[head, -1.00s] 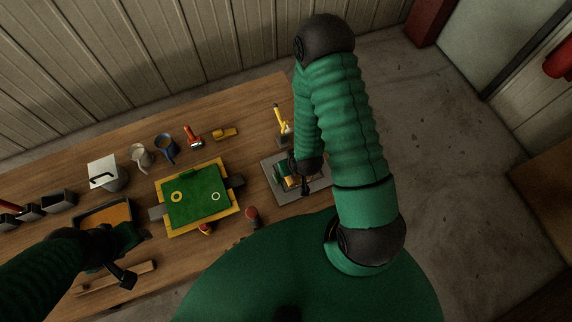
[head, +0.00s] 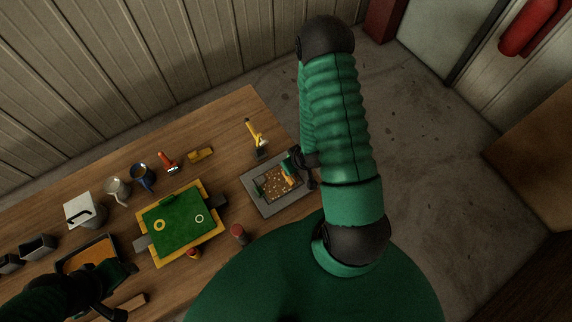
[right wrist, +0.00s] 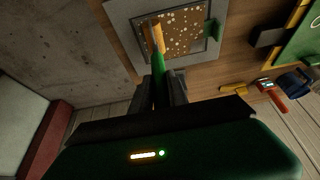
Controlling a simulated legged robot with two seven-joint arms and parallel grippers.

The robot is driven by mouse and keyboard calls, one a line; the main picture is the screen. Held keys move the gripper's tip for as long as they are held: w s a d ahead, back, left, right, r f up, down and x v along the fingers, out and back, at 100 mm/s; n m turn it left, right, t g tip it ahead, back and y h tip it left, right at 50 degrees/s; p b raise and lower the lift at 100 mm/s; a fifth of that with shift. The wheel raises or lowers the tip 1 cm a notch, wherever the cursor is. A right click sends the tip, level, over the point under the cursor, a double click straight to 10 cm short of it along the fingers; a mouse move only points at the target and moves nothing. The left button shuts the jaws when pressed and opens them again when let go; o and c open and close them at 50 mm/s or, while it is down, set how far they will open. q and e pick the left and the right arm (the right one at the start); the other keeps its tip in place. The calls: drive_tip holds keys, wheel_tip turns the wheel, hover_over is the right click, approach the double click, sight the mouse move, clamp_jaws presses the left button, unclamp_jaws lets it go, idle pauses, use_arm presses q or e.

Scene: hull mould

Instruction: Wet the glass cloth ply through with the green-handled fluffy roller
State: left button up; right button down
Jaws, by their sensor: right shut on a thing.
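A brown sheet with pale speckles (head: 278,187), which looks like the glass cloth ply, lies inside a grey frame (head: 262,208); both also show in the right wrist view, the sheet (right wrist: 188,30) and the frame (right wrist: 122,22). My right gripper (head: 303,162) is shut on the green handle (right wrist: 159,68) of the roller. The roller's yellow-orange head (right wrist: 158,38) is over the sheet's edge; contact cannot be told. In the head view the roller (head: 289,175) is partly hidden by my gripper. My left gripper (head: 118,290) is by the orange tray, its jaws unclear.
A green board with a yellow rim (head: 145,219) lies left of the frame. A yellow-handled tool (head: 254,131) is behind the frame. A red tool (head: 168,161), a blue mug (head: 142,177) and an orange-filled tray (head: 92,250) are further left.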

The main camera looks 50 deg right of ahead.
drive_tip(key=w+d+r+p, duration=0.1)
drive_tip(key=w+d, duration=0.3)
drive_tip(key=w, duration=0.1)
drive_tip(key=shift+w+d+r, duration=0.2)
drive_tip(key=shift+w+d, duration=0.15)
idle(0.6)
drive_tip(key=shift+f, duration=0.15)
drive_tip(key=shift+f, duration=0.35)
drive_tip(key=shift+f+b, duration=0.25)
drive_tip(key=shift+b, duration=0.2)
drive_tip(key=shift+a, duration=0.1)
